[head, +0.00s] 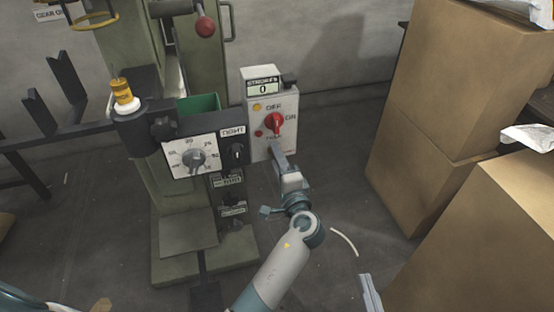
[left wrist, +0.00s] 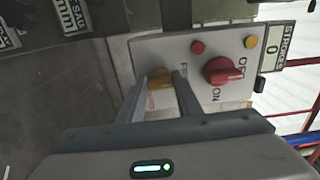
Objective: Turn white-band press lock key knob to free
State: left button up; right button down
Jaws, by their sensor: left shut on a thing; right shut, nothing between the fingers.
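The press's light grey control box (head: 256,150) stands at the middle of the head view. In the left wrist view its face (left wrist: 150,52) carries a small brass-yellow knob (left wrist: 159,77), apparently the lock key knob. My left gripper (head: 278,150) reaches up to the box's lower part. In the left wrist view its two fingers (left wrist: 160,84) are shut on the brass knob, one on each side. The fingers hide part of the knob and the nearby lettering, so its setting cannot be read.
A red rotary switch (head: 275,123) marked OFF and ON sits above the held knob. A counter (head: 263,87) reads 0. A dial panel (head: 193,158) is left of the box. Large cardboard boxes (head: 430,120) stand at the right, with open floor between.

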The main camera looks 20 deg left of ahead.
pick_arm(q)
jog(key=shift+f, duration=0.1)
jog(key=o, duration=1)
pick_arm(e)
jog(key=shift+r, duration=0.1)
pick_arm(q)
jog(key=shift+o, duration=0.2)
jog(key=shift+s, duration=0.1)
pick_arm(e)
jog(key=shift+s+d, duration=0.1)
